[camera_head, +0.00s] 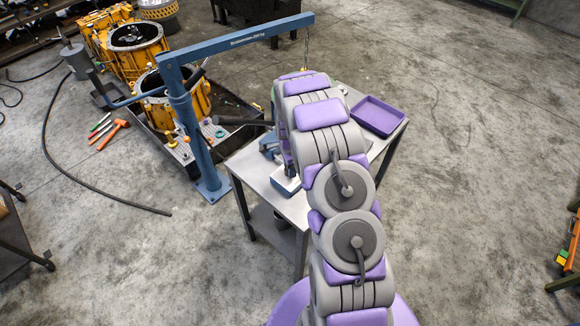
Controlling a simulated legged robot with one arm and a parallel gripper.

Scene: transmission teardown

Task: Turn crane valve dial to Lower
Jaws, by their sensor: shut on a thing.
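The blue crane (184,110) stands left of the table, with an upright mast and a boom (245,40) reaching right. A chain (306,50) hangs from the boom tip behind my arm. A small orange part (187,140) shows on the mast, too small to tell whether it is the valve dial. No dial marking can be read. My grey and purple arm rises over the table and bends down at its far end. My gripper is hidden behind the arm links. A dark bar (243,121) reaches from beside the arm toward the mast; I cannot tell what it belongs to.
The metal table (251,172) carries a purple tray (379,116) and a partly hidden blue-grey tool (286,181). Yellow transmission housings (137,50) stand at the back left. An orange mallet (113,133) lies near them. A black hose (73,183) crosses the left floor.

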